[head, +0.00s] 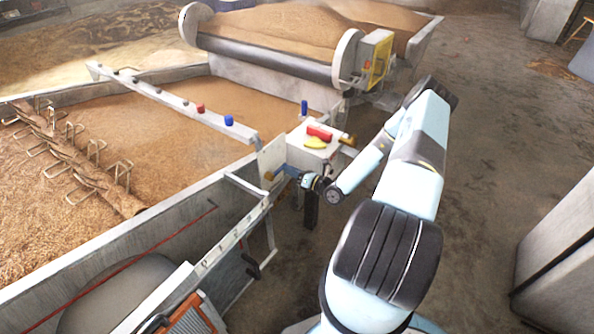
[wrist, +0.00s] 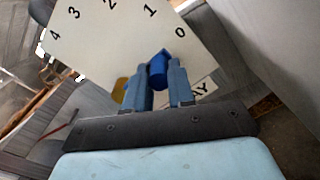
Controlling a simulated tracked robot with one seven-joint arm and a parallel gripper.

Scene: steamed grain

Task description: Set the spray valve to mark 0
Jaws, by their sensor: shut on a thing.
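The spray valve's white dial plate (wrist: 120,50) fills the upper wrist view, with marks 4 to 0 along an arc from left to right. My gripper (wrist: 160,82) is shut on the valve's blue handle (wrist: 158,70), one finger on each side. The blue end sits below mark 0 in the picture; its exact reading is unclear. A brass part (wrist: 119,90) shows left of the fingers. The fingers hide part of a label ending in "AY". My gripper (head: 296,174) also shows in the head view.
The grain trough (head: 230,178) lies left of my arm. A control box (head: 314,146) with red and yellow parts stands just behind the plate. A large roller hopper (head: 275,62) stands further back. Open floor (head: 490,170) lies to the right, with a grey cabinet (head: 560,255) beyond.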

